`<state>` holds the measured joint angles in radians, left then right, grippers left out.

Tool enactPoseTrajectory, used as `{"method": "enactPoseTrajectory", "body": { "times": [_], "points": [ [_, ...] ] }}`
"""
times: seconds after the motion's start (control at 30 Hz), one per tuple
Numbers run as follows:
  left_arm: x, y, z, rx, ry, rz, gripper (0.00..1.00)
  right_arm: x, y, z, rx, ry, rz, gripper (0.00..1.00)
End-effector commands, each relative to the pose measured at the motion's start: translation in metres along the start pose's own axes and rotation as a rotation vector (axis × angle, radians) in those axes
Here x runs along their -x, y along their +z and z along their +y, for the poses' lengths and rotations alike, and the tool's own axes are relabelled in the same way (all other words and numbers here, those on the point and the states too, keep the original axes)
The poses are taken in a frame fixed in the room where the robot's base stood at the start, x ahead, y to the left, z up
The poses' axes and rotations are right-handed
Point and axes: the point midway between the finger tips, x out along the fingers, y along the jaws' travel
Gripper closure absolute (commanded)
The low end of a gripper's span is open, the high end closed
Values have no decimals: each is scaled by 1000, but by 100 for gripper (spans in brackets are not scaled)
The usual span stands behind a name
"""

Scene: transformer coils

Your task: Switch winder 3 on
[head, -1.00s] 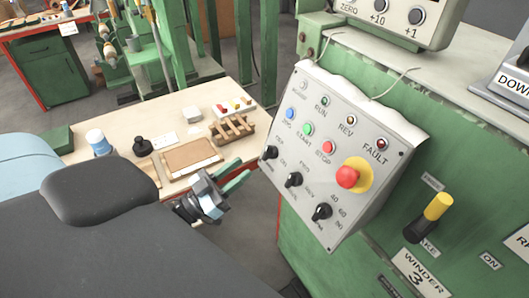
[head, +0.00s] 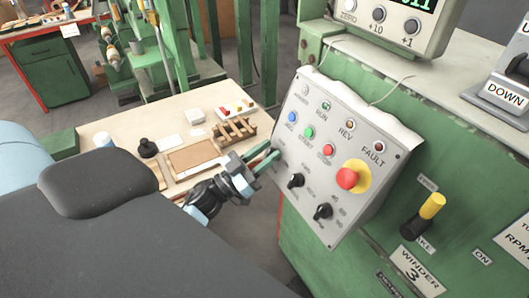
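The grey control panel (head: 338,140) is on the green machine (head: 455,140) labelled WINDER 3 (head: 418,266). It has a blue button (head: 292,117), a green button (head: 309,132), a red button (head: 328,150), a red mushroom button (head: 347,178) on yellow and a row of black knobs, two of them visible (head: 296,181). My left gripper (head: 270,157) is open, its green fingers at the panel's lower left edge, over the place of the leftmost knob. The fingers hide that knob; contact cannot be told. My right gripper is not in view.
A yellow-handled lever (head: 425,213) stands out from the machine right of the panel. A digital display box (head: 390,22) sits above. A wooden workbench (head: 115,128) with a wooden rack (head: 235,130) and small parts is behind my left gripper.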

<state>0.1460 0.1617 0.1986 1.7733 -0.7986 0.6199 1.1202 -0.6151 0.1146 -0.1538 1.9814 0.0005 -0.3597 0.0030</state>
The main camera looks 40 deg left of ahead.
Motion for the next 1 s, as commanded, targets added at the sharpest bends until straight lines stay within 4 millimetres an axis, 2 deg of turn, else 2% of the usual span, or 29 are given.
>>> {"method": "enactPoseTrajectory", "body": {
  "times": [0.17,0.4,0.77,1.0],
  "points": [
    [0,0,0,1,0,-1,70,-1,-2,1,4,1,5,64],
    [0,0,0,0,0,0,100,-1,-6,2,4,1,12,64],
    [1,1,0,-19,19,-3,100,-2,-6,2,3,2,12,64],
    [1,2,0,-109,106,-5,100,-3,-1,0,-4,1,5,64]
  ]
}}
